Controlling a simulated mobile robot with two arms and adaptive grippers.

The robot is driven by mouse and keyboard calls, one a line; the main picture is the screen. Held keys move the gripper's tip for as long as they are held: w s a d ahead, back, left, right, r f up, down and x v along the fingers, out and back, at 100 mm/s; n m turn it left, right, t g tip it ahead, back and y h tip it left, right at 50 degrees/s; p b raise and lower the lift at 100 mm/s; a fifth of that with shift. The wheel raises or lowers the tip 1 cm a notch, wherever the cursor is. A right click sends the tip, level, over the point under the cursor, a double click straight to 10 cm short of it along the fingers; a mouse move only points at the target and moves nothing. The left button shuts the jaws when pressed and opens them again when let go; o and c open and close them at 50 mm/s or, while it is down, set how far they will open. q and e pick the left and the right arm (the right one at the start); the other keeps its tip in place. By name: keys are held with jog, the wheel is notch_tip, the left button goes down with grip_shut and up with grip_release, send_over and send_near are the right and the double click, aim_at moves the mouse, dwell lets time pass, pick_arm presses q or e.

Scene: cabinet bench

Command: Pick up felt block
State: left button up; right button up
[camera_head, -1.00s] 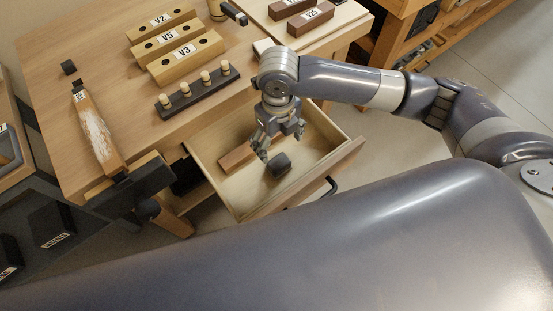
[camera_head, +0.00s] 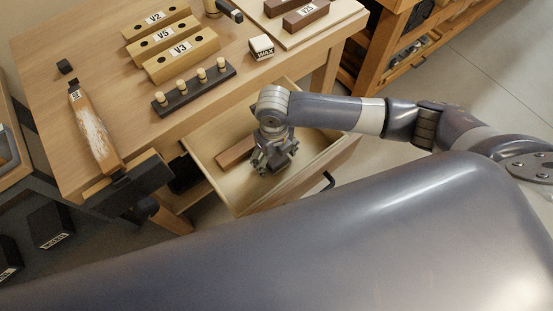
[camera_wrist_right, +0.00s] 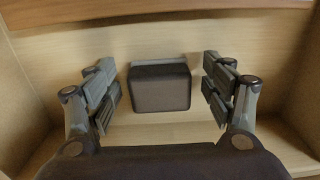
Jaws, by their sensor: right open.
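The felt block, a dark grey rounded block (camera_wrist_right: 160,88), lies on the floor of the open drawer (camera_head: 325,165). In the right wrist view it sits between my right gripper's two fingers, with a gap on each side. My right gripper (camera_wrist_right: 160,92) is open and empty. In the head view my right gripper (camera_head: 272,162) is down inside the drawer and hides the block. My left gripper is not in view.
A brown wooden strip (camera_head: 236,150) lies in the drawer to the left of my gripper. The drawer's front wall stands close by. On the bench are V-labelled blocks (camera_head: 180,55), a dark pegged rack (camera_head: 194,88), a brush (camera_head: 95,128) and a WAX block (camera_head: 261,47).

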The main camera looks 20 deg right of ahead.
aim_at(275, 156)
jog(key=c, duration=1.2)
jog(key=shift+o, duration=0.2)
jog(key=shift+r, duration=0.1)
notch_tip(275, 156, up, 10)
